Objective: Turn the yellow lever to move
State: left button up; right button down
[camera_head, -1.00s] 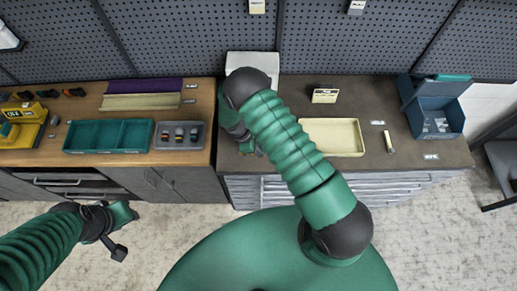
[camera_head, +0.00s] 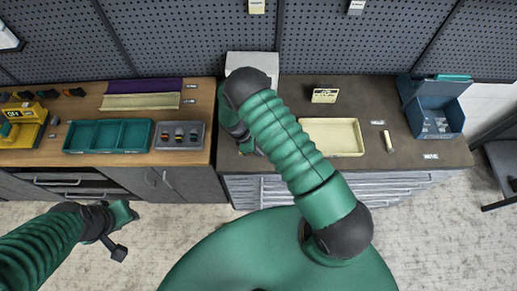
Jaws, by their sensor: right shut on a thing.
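My right arm reaches over the left end of the dark bench. Its gripper (camera_head: 246,146) shows only in part, beside and under my own forearm. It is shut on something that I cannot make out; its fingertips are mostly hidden. I cannot pick out a yellow lever for certain. A pale panel or box (camera_head: 252,62) stands at the back of the bench, just behind my right wrist. My left gripper (camera_head: 120,232) hangs over the floor in front of the wooden bench, away from everything, and its opening is unclear.
A yellow device (camera_head: 22,128), a teal tray (camera_head: 108,150) and a grey tray (camera_head: 180,147) stand on the wooden bench at left. A cream tray (camera_head: 333,152) and an open blue box (camera_head: 437,88) stand on the dark bench. A pegboard wall closes the back.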

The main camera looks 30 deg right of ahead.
jog(key=shift+w, duration=0.3)
jog(key=w+n+b, duration=0.1)
jog(key=n+t+b, duration=0.1)
jog(key=n, duration=0.1)
jog(key=shift+w+d+f, duration=0.1)
jog(key=shift+w+d, duration=0.15)
jog(key=shift+w, duration=0.1)
jog(key=w+n+t+b, duration=0.1)
jog(key=n, duration=0.1)
jog(key=w+n+t, duration=0.1)
jog(key=n, duration=0.1)
jog(key=shift+w+d+n+h+b, duration=0.1)
jog(key=shift+w+n+h+b, duration=0.2)
jog(key=shift+w+n+b, duration=0.1)
jog(key=w+n, duration=0.1)
jog(key=n, duration=0.1)
jog(key=w+n+t+b, duration=0.1)
jog(key=n, duration=0.1)
jog(key=shift+a+t, duration=0.3)
jog(key=shift+a, duration=0.1)
jog(key=shift+w+a+n+t+y+b, duration=0.35)
jog(key=shift+w+n+y+b, duration=0.15)
jog(key=shift+n, duration=0.6)
jog(key=shift+w, duration=0.1)
jog(key=c, duration=1.5)
grip_release()
jog(key=shift+o, duration=0.5)
jog(key=shift+a, duration=0.1)
